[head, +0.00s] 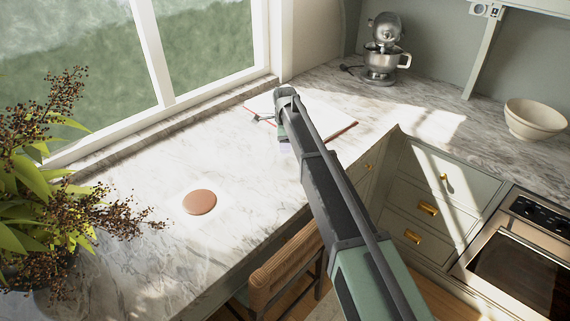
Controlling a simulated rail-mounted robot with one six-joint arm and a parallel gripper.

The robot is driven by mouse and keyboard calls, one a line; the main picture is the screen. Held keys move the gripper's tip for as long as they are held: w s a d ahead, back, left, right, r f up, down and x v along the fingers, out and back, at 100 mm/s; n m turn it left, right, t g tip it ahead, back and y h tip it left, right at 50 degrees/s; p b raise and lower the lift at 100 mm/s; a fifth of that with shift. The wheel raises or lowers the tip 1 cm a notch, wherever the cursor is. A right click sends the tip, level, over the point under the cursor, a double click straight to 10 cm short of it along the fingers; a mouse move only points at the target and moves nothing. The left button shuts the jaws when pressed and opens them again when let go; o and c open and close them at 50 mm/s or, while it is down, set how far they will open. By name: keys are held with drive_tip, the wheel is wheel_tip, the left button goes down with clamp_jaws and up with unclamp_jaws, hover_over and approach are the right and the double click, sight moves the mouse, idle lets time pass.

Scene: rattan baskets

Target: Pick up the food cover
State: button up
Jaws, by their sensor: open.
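I cannot make out a dome-like food cover in the head view. A flat-looking round copper-brown disc (199,202) lies on the sunlit marble counter, left of my arm; I cannot tell whether it is the cover. My gripper (262,118) is small and partly hidden by my own arm, at the far end of it. It is open, over the near-left part of a white sheet or book with a red edge, up and to the right of the disc. Nothing is seen between its fingers.
A leafy plant (50,200) stands at the left. A window runs behind the counter. A stand mixer (384,50) and a cream bowl (535,119) stand on the back counter. A woven chair (285,268) is at the front edge. The marble around the disc is clear.

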drive_tip(key=shift+f, duration=0.1)
drive_tip(key=shift+c, duration=0.4)
clamp_jaws()
drive_tip(key=shift+p, duration=0.3)
